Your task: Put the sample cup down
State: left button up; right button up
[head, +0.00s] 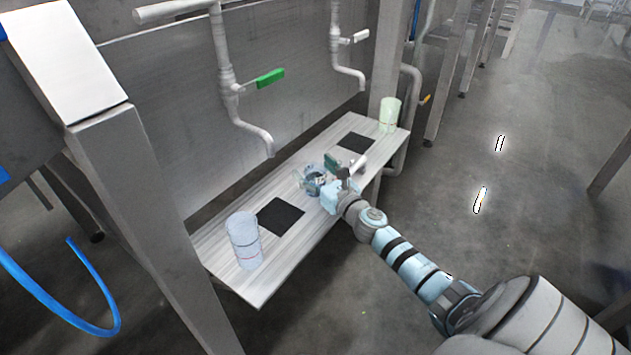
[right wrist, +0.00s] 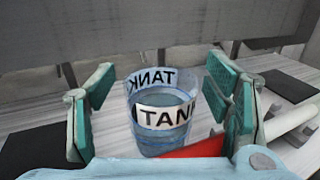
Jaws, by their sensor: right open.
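The sample cup (right wrist: 158,147) is clear and bluish, with a white band lettered TANK. It stands upright between the spread green-padded fingers of my right gripper (right wrist: 160,88), with a visible gap on both sides. In the head view the cup (head: 316,183) is small and partly hidden by my right gripper (head: 322,172), over the middle of the pale wooden board (head: 218,246). It appears to rest on the board, but its base is partly hidden. My right gripper is open. My left gripper is not in view.
A black square (head: 281,217) lies left of the cup and another black square (head: 357,142) right of it. A clear cylinder (head: 244,242) stands at the near end, a greenish one (head: 389,114) at the far end. A green-handled tap (head: 254,136) hangs behind the board.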

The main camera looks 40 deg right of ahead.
jog(key=shift+s, duration=0.1)
jog(key=c, duration=1.5)
jog(key=shift+o, duration=0.2)
jog(key=shift+r, duration=0.15)
